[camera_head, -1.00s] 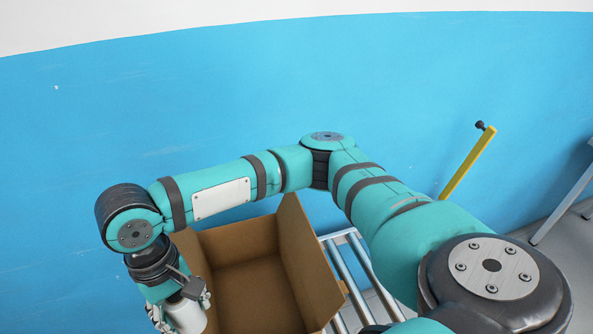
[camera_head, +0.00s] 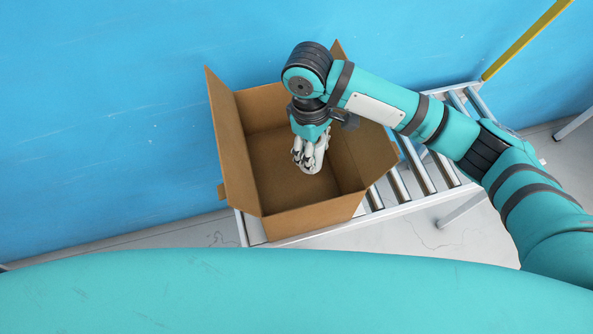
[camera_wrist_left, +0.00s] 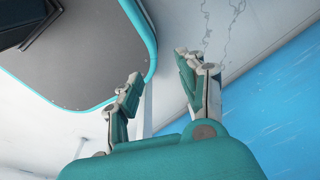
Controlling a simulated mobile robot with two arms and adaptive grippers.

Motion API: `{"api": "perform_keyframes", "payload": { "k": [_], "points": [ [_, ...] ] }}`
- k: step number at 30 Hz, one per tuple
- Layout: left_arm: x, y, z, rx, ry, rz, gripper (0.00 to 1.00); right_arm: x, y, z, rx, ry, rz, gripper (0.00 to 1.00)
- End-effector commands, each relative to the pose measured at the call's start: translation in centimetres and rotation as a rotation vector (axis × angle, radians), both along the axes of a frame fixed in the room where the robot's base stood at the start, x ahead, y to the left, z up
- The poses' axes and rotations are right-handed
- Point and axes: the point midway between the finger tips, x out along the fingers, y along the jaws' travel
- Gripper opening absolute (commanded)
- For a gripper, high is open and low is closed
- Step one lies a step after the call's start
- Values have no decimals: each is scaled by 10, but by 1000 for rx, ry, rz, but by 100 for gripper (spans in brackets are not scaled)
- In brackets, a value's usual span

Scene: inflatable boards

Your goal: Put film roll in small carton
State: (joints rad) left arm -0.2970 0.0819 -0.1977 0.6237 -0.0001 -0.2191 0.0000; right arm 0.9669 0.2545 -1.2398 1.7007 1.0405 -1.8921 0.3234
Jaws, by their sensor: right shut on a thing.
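The open brown small carton (camera_head: 312,216) stands on a roller conveyor in the head view, with its flaps spread. My right gripper (camera_head: 309,160) reaches down over the carton's opening, fingers pointing down, near the right half of the inside. It is shut on the white film roll, which is mostly hidden by the fingers in this view. I cannot tell how far below the rim the roll is. My left gripper (camera_wrist_left: 158,70) shows in the left wrist view with its fingers apart and nothing between them.
The roller conveyor (camera_head: 418,172) extends to the right of the carton, with bare rollers there. A blue wall (camera_head: 110,120) stands close behind. A yellow bar (camera_head: 525,40) rises at the upper right. Grey floor (camera_head: 470,232) lies in front of the conveyor.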

Motion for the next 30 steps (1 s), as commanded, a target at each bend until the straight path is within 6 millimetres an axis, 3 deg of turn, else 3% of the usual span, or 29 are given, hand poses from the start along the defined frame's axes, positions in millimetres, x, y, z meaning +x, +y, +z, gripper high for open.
{"api": "perform_keyframes", "payload": {
  "k": [3, 9, 15, 20, 30],
  "points": [
    [-9, -10, 9, -11, 14, -2, 40, 2, 10, -21, 5, 10, 273, 10],
    [-12, -9, 18, -10, 19, -4, 40, 2, 17, -59, 8, 10, 727, 10],
    [-10, -3, 24, -2, 16, -3, 40, -6, 18, -86, 8, 5, 1054, 10],
    [-5, 0, 26, 0, 9, -1, 40, -9, 18, -98, 5, 2, 1174, 10],
    [-3, 0, 32, 0, 4, 0, 40, -9, 18, -151, 4, 2, 1197, 10]
  ]
}}
